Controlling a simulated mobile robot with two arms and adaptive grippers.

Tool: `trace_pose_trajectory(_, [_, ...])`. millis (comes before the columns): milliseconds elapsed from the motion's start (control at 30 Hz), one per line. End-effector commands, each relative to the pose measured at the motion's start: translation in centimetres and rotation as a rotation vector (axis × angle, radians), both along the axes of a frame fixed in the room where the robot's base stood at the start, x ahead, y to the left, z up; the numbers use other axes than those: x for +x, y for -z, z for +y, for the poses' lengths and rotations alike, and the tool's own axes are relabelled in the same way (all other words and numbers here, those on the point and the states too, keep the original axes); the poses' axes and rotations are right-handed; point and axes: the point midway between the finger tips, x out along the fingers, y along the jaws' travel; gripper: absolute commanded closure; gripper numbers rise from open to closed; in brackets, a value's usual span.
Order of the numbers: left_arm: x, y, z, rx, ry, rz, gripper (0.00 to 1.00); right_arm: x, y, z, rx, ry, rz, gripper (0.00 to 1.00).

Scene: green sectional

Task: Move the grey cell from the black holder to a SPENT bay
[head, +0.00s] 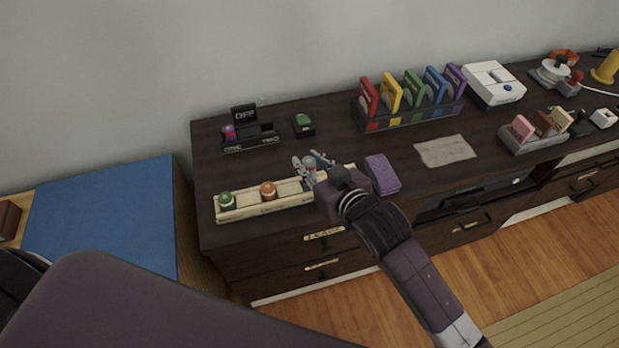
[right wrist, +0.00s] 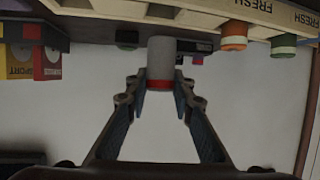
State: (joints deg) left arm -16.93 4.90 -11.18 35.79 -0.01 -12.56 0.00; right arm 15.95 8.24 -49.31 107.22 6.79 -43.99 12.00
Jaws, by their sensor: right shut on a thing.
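My right gripper (head: 311,168) is shut on the grey cell, above the right part of the cream tray (head: 247,210). In the right wrist view, the grey cell (right wrist: 161,62), with a red band, stands between the fingertips (right wrist: 162,90). I cannot tell whether it touches the tray. A green cell (head: 227,201) and an orange cell (head: 268,190) sit in the tray's left bays, beside FRESH labels in the wrist view. My gripper hides the tray's right part. A black holder (head: 262,141) with a small sign stands behind the tray. My left gripper is out of view.
A small black block with a green top (head: 303,122) stands behind the tray. A purple block (head: 383,173) lies right of my gripper. A rack of coloured cartridges (head: 412,115) stands farther back. A beige cloth (head: 445,151) lies at the right.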

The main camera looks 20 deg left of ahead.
Motion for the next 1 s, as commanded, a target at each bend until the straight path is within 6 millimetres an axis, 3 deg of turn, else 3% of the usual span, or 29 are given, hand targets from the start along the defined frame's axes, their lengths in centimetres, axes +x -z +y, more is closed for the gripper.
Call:
trace_pose_trajectory(400, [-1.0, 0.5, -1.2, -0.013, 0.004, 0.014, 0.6, 0.0, 5.1, 0.0, -0.001, 0.001, 0.002, 1.0])
trace_pose_trajectory(867, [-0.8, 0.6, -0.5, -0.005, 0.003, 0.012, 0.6, 0.0, 5.9, 0.0, 0.001, 0.0, 0.0, 1.0])
trace_pose_trajectory(900, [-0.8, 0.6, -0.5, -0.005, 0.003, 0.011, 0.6, 0.0, 5.8, 0.0, 0.0, 0.0, 0.0, 0.74])
trace_pose_trajectory(1000, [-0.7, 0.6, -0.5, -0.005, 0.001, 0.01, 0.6, 0.0, 5.8, 0.0, 0.0, 0.0, 0.0, 0.63])
